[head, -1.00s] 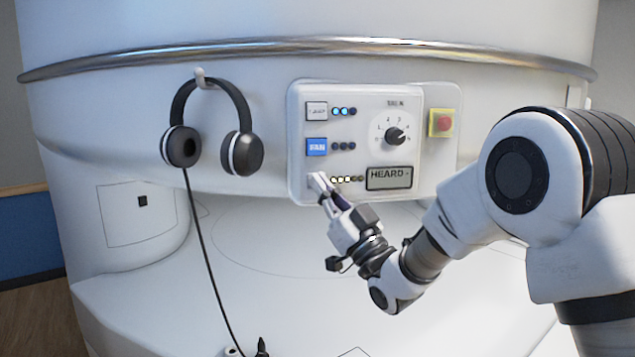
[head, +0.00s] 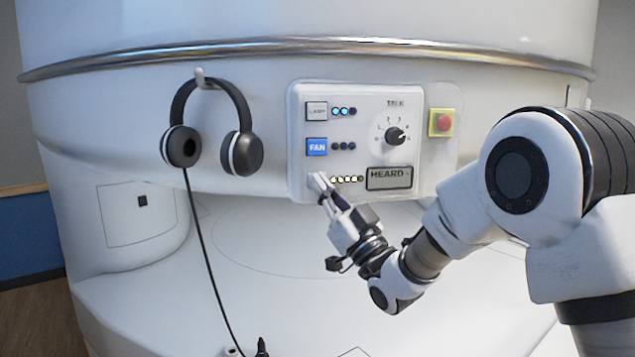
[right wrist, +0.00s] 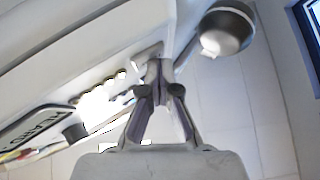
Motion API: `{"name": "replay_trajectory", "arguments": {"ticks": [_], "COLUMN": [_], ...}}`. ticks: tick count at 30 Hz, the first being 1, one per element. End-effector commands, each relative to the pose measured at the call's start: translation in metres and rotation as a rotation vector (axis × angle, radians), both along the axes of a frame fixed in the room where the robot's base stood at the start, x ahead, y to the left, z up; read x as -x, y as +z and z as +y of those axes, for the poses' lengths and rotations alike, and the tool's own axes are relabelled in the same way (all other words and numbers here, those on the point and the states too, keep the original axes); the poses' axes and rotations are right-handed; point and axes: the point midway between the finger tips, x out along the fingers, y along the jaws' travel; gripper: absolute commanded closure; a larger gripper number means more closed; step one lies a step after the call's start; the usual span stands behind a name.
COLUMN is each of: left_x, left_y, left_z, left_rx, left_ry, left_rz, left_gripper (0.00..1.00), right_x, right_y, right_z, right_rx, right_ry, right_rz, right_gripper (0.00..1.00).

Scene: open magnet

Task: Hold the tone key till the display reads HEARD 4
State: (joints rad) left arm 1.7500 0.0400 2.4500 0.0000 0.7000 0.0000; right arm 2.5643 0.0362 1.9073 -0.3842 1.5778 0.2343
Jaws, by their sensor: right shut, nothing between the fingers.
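The white control panel (head: 300,100) is on the machine's front. My right gripper (head: 318,182) is shut and empty, its fingertips at the panel's lower left, where the tone key would be. In the right wrist view, the closed fingertips (right wrist: 158,72) meet a pale key-like block (right wrist: 148,54). Beside them a row of small lights (head: 347,180) glows yellow-white along its length. The display (head: 389,178) reads "HEARD -".
Above are the grey LAMP key (head: 316,111), the blue FAN key (head: 316,147) and the TALK dial (head: 394,135). A red button (head: 443,123) is at the right. Headphones (head: 243,152) hang at the left, their cord running down.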

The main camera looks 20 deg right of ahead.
Motion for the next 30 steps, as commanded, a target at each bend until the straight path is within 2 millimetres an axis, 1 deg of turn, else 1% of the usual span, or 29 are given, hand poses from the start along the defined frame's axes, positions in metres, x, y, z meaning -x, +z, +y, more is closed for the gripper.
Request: {"name": "replay_trajectory", "arguments": {"ticks": [8, 18, 27, 30], "left_x": [0.000, 0.000, 0.000, 0.000], "left_y": [-0.001, -0.013, -0.012, -0.016], "left_z": [0.000, 0.000, 0.000, 0.000], "left_rx": [0.000, 0.000, 0.000, 0.000], "left_ry": [0.000, 0.000, 0.000, 0.000], "left_rz": [0.000, 0.000, 0.000, 0.000], "left_gripper": [0.44, 0.44, 0.44, 0.44], "right_x": [0.000, 0.017, 0.018, 0.023], "right_y": [-0.001, -0.002, -0.001, -0.002], "right_z": [0.000, 0.002, 0.002, 0.002], "right_rx": [-0.001, 0.000, 0.000, 0.000], "right_ry": [-0.001, 0.000, 0.000, 0.000], "right_rz": [0.000, -0.001, 0.000, 0.000], "right_gripper": [1.00, 1.00, 1.00, 1.00]}}
